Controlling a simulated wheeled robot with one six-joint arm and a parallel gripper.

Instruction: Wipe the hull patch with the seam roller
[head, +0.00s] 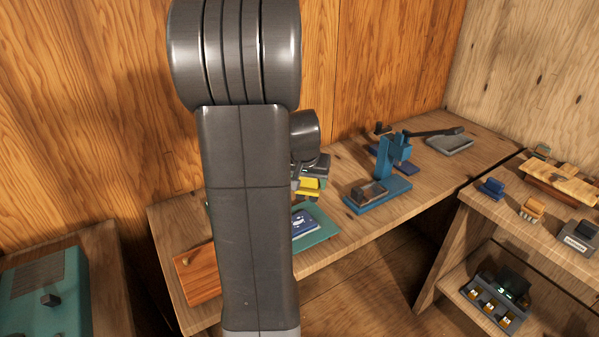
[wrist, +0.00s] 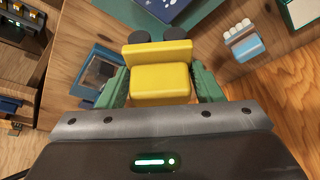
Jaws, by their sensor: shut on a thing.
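My gripper (wrist: 161,84) is shut on a yellow block-like tool, which I take to be the seam roller (wrist: 158,76). Green finger pads press on its two sides, and two dark round parts show beyond its far edge. In the head view the yellow tool (head: 309,186) is partly hidden behind my arm, above the workbench. The dark blue hull patch (head: 304,223) with pale marks lies on a teal board, partly covered by my arm. It also shows at the top of the wrist view (wrist: 168,8), apart from the tool in that picture. Whether they touch cannot be told.
A blue press-like stand (head: 384,186) stands right of the patch, with a grey tray (head: 449,144) behind it. A brown wooden board (head: 197,275) lies at the bench's left. A side shelf (head: 472,195) at right holds several small items. A small blue-and-white thing (wrist: 246,46) lies at right.

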